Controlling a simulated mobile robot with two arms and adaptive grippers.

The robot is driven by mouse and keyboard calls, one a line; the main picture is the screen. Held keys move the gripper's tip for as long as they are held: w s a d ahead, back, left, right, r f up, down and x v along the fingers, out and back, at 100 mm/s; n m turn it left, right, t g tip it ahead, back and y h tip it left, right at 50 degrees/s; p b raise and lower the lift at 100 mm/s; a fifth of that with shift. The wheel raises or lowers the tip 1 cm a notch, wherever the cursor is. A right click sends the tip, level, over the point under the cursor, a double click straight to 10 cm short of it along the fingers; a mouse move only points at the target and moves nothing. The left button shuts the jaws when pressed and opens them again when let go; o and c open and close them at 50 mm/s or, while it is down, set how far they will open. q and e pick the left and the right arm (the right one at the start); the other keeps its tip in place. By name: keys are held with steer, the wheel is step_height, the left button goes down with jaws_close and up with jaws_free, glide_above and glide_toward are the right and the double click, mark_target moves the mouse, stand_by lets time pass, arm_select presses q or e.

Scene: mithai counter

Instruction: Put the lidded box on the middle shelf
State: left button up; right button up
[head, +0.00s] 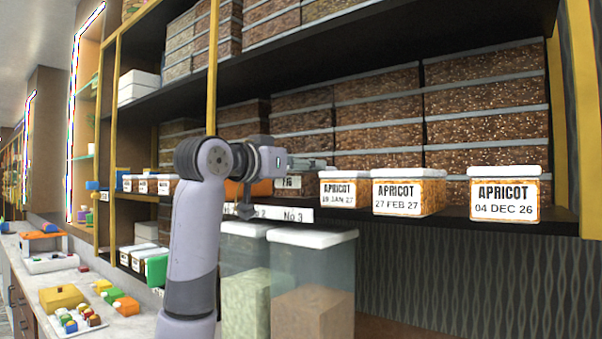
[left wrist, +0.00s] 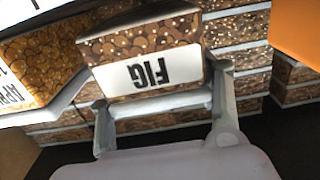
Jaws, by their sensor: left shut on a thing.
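The lidded box I hold is a small brown-patterned box with a white FIG label (head: 288,183). It is mostly hidden behind my left gripper in the head view. In the left wrist view the FIG box (left wrist: 150,72) appears upside down between the fingers. My left gripper (left wrist: 160,110) is shut on it. The box is at the front of the middle shelf (head: 545,215), just left of a white-lidded APRICOT box (head: 338,189). I cannot tell whether it rests on the shelf. My right gripper is not in view.
Two more APRICOT boxes (head: 408,192) (head: 504,194) stand to the right along the shelf edge. An orange thing (head: 262,188) is close on the left. Stacked boxes (head: 485,130) fill the shelf behind. Large clear bins (head: 312,280) stand below. A yellow post (head: 213,70) rises near my arm.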

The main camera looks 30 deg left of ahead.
arm_select(q)
steer(key=shift+s+a+f, duration=0.1)
steer(key=shift+s+f, duration=0.05)
steer(key=shift+f, duration=0.35)
steer(key=o, duration=0.9)
steer(key=shift+f, duration=0.2)
steer(key=shift+o, duration=0.8)
steer(key=o, duration=0.3)
steer(key=shift+o, duration=0.2)
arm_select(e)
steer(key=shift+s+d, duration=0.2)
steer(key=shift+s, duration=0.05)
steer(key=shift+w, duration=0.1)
arm_select(q)
steer(key=shift+r, duration=0.1)
